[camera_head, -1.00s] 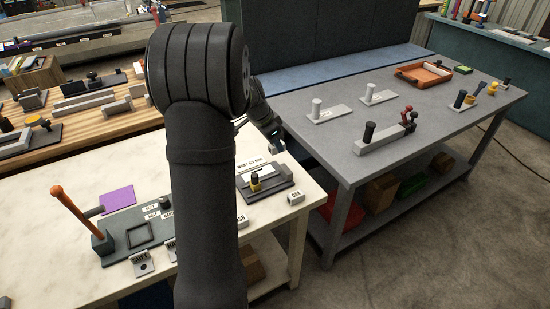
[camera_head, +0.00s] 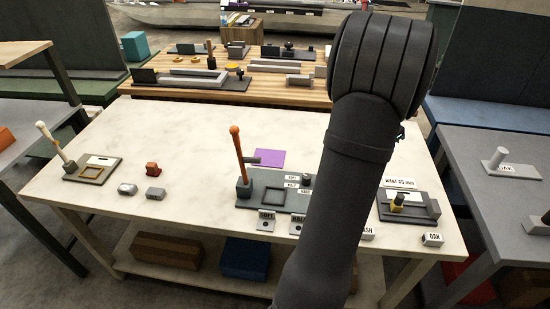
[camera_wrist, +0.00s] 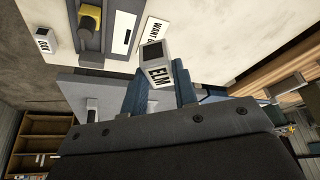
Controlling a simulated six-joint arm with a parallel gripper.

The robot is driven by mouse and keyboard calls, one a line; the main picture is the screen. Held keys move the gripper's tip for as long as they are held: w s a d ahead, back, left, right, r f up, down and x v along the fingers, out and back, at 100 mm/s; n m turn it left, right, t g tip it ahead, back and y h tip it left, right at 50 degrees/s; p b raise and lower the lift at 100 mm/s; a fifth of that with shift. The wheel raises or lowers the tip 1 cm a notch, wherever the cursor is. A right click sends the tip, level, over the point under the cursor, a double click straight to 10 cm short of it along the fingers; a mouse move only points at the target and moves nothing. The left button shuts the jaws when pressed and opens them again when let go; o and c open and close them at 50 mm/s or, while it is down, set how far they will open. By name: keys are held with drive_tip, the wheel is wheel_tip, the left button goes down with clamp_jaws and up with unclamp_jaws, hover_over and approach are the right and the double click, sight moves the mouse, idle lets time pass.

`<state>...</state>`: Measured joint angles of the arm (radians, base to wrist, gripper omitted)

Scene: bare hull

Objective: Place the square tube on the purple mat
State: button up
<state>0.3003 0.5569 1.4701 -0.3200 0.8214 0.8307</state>
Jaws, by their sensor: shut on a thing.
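The purple mat (camera_head: 269,158) lies flat on the pale table, behind the grey board with the orange post. It looks bare. In the wrist view my gripper (camera_wrist: 160,85) is shut on a small grey block with a dark square end and a white ELM label (camera_wrist: 158,76). This seems to be the square tube; I cannot tell whether it is hollow. It is held in front of the fingertips. In the head view my own arm hides the gripper and the held piece. The mat is not in the wrist view.
The orange post (camera_head: 238,155) rises from the grey board in front of the mat. A fixture with a yellow-collared knob (camera_head: 397,203) and an OAK-labelled block (camera_head: 432,239) stand at the table's right.

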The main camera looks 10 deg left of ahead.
drive_tip(key=w+a+f+n+t+y, duration=0.1)
drive_tip(key=w+a+n, duration=0.15)
drive_tip(key=a, duration=0.45)
drive_tip(key=w+a+f+n+y, duration=0.1)
drive_tip(key=w+a+f+n, duration=0.15)
drive_tip(key=a, duration=0.45)
drive_tip(key=n+y, duration=0.2)
drive_tip(key=n, duration=0.4)
hover_over(269, 156)
drive_tip(key=s, duration=0.2)
drive_tip(key=shift+t, duration=0.4)
drive_tip(key=f, duration=0.7)
drive_tip(key=shift+w+d+f, duration=0.1)
drive_tip(key=shift+d+f, duration=0.05)
drive_tip(key=shift+d, duration=0.25)
drive_tip(key=shift+w+a+f, duration=0.15)
drive_tip(key=shift+a+f, duration=0.15)
drive_tip(key=shift+a, duration=0.1)
drive_tip(key=shift+f, duration=1.9)
drive_tip(key=shift+f, duration=0.15)
drive_tip(key=o, duration=1)
